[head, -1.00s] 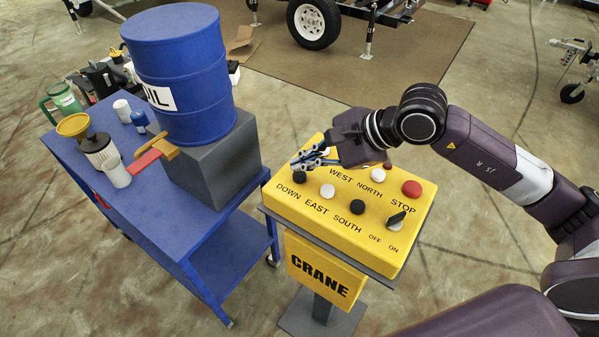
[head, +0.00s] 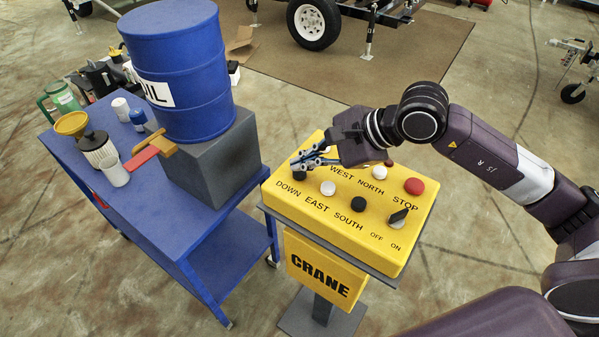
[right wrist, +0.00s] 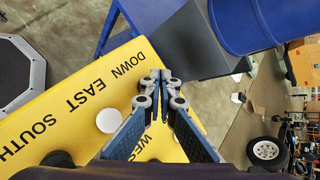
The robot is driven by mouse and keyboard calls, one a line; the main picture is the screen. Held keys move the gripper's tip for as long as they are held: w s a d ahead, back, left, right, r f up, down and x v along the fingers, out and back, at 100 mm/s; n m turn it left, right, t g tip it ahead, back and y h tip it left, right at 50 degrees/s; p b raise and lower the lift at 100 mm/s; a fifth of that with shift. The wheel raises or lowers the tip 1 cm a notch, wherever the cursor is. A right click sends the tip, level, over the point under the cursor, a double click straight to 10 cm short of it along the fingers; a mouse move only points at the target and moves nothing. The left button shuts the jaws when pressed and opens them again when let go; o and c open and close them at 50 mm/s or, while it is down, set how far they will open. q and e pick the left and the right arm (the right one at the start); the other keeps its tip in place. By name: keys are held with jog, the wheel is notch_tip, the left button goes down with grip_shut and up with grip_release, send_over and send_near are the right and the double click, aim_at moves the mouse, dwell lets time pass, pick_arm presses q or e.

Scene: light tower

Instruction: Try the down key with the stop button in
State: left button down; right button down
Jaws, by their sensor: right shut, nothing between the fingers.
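The yellow crane control box (head: 290,205) stands on a post, its keys facing up. The black DOWN key (head: 299,177) is at its left end, partly covered by my fingers in the head view and hidden behind the fingertips in the right wrist view. My right gripper (head: 296,163) is shut and empty, with its tips right at the DOWN key; I cannot tell whether they touch it. It also shows in the right wrist view (right wrist: 162,75). The red STOP button (head: 414,186) is at the right end; how far in it sits is unclear. My left gripper is out of view.
A white key (head: 328,188) and a black key (head: 358,204) sit beside DOWN, and an ON/OFF switch (head: 398,217) is at the right front. A blue cart (head: 170,215) with an oil drum (head: 185,75) on a grey block stands close on the left.

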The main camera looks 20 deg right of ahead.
aim_at(303, 173)
jog(key=shift+f+b, duration=0.6)
jog(key=shift+b, duration=0.2)
dwell(0.9)
jog(key=shift+r, duration=0.1)
dwell(1.4)
jog(key=shift+r+p, duration=0.45)
jog(key=shift+r, duration=0.5)
jog(key=shift+r, duration=0.1)
jog(key=shift+r+p, duration=1.25)
jog(key=shift+r, duration=1.15)
